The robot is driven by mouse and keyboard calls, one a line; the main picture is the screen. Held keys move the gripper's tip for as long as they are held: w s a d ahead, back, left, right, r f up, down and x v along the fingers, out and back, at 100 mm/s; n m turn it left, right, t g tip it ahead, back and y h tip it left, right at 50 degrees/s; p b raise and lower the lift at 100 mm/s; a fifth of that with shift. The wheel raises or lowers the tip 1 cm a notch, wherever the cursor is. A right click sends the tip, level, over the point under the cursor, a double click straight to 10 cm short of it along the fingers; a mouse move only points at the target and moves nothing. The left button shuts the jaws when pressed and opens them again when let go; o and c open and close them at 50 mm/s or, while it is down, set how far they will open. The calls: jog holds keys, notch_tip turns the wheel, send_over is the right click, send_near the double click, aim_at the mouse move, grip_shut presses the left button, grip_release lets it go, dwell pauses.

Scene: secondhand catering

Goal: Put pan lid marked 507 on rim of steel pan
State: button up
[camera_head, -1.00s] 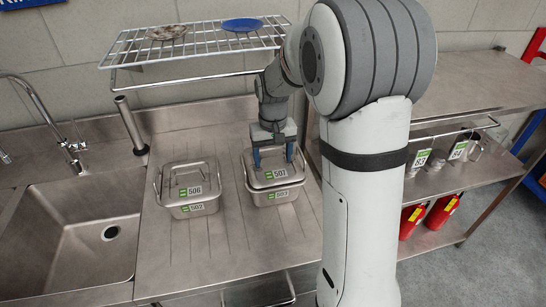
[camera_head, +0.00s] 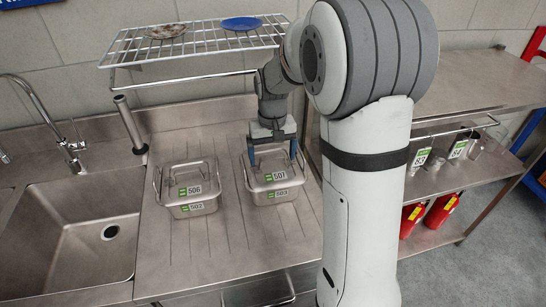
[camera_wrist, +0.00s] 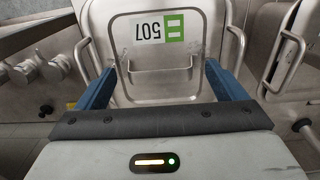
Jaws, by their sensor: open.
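The steel pan lid marked 507 (camera_head: 277,177) sits level on the rim of a steel pan (camera_head: 279,194) with a second tag on its front, on the ribbed drainboard. The lid's label and handle also show in the wrist view (camera_wrist: 154,50). My gripper (camera_head: 272,164) points down over this lid. Its blue fingers are spread wide, one on each side of the lid handle, and hold nothing. In the wrist view the open fingers (camera_wrist: 157,88) frame the lid. Whether a fingertip touches the lid I cannot tell.
A sink (camera_head: 85,235) lies further left. A wire rack (camera_head: 195,42) with two plates hangs above, near my arm. The drainboard in front is clear.

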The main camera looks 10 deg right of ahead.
aim_at(273, 157)
notch_tip(273, 157, up, 10)
jog(key=s+f+t, duration=0.2)
jog(key=s+t, duration=0.1)
jog(key=s, duration=1.9)
jog(key=shift+d+f+b, duration=0.15)
jog(key=shift+f+b, duration=0.2)
jog(key=shift+f, duration=0.05)
